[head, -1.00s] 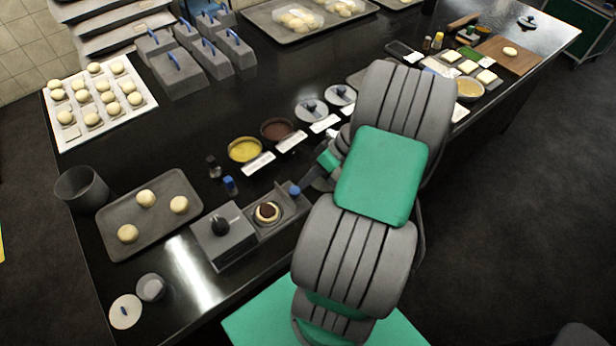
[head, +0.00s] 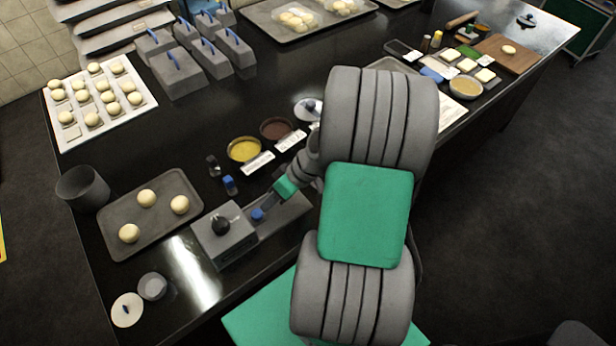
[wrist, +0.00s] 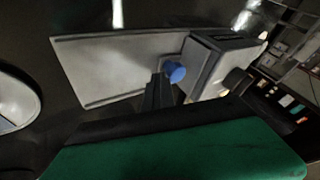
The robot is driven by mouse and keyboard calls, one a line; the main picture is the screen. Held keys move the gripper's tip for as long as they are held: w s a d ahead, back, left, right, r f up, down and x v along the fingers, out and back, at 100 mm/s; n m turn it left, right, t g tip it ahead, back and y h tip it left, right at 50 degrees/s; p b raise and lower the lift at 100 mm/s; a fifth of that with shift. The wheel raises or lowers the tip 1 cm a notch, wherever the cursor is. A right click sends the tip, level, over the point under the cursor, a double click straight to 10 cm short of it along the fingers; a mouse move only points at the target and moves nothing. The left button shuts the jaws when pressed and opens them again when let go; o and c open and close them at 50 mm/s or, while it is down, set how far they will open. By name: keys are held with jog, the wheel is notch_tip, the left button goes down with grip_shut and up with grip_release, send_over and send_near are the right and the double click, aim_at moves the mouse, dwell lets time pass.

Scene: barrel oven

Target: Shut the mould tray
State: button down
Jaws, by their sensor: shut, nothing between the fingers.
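The mould is a grey block (head: 224,236) with a dark round knob on top, on the near part of the dark counter. Its tray's blue knob (head: 257,215) sits close against the block's right side. The bun and tray floor are out of sight, and the bare grey base (head: 287,216) runs out to the right. My gripper (head: 268,205) is shut and empty at the blue knob. In the wrist view the dark fingertips (wrist: 160,92) are right beside the blue knob (wrist: 175,72), apparently touching it, with the block (wrist: 222,58) just beyond.
A baking tray (head: 160,232) with three dough balls lies left of the mould. Small blue-capped bottles (head: 229,185) and a yellow bowl (head: 244,150) stand behind it. A small cup (head: 152,286) and a white lid (head: 127,310) are near the front-left edge.

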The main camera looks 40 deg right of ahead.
jog(key=shift+s+a+f, duration=0.1)
jog(key=shift+a, duration=0.15)
